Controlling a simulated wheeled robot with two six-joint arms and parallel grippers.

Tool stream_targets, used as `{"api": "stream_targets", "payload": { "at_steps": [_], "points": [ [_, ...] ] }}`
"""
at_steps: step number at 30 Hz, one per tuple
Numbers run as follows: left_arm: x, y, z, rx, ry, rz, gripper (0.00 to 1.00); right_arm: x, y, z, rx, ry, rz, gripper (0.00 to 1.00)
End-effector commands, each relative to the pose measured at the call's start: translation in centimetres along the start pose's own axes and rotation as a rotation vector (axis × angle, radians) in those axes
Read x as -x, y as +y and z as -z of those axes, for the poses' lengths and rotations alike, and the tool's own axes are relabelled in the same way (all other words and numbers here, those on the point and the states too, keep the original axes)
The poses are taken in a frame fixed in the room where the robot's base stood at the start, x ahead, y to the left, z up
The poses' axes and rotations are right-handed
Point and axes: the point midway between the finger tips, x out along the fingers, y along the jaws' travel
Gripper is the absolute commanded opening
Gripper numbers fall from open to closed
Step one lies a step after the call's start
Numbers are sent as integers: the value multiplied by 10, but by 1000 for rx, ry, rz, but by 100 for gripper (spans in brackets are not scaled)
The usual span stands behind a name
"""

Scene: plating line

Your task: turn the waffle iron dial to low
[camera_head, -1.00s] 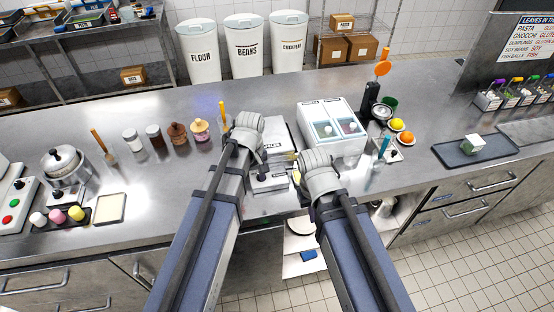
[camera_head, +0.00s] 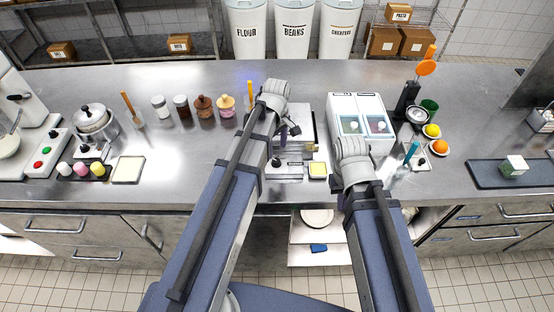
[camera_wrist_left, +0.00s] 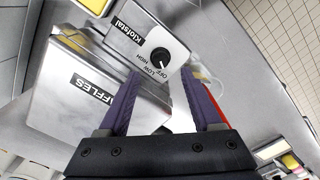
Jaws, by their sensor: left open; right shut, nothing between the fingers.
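The waffle iron (camera_head: 306,122) stands on the counter, partly behind my left arm. In the left wrist view its silver lid (camera_wrist_left: 70,115) reads "WAFFLES". Its control box (camera_wrist_left: 128,28) carries a round black dial (camera_wrist_left: 160,56) with OFF, LOW and HIGH marks. The dial's white pointer appears to be on the OFF side. My left gripper (camera_wrist_left: 160,74) is open, its purple fingers on either side below the dial, apart from it and empty. In the head view it shows beside the iron (camera_head: 289,131). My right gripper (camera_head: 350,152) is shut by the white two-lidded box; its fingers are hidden.
The white two-lidded box (camera_head: 361,106) stands right of the iron. A small yellow-topped item (camera_head: 318,170) lies near the counter's front edge. Jars (camera_head: 204,106) and a lidded pot (camera_head: 92,119) stand to the left. Counter between jars and front edge is mostly clear.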

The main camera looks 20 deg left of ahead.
Motion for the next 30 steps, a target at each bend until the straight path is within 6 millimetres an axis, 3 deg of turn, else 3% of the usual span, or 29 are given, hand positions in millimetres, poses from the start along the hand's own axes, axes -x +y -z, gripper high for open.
{"api": "stream_targets", "payload": {
  "at_steps": [1, 12, 24, 30],
  "points": [
    [-12, 0, 0, 0, 0, 0, 66, -12, -1, 1, 0, 0, 0, 0],
    [-56, 0, 0, -1, 0, 0, 66, -56, -5, 3, -1, 0, 0, 0],
    [-60, 0, 0, -1, 0, 0, 66, -59, -6, 4, -2, 0, 0, 0],
    [-60, 0, 0, -1, 0, 0, 44, -60, -6, 4, -2, 0, 0, 0]
  ]
}}
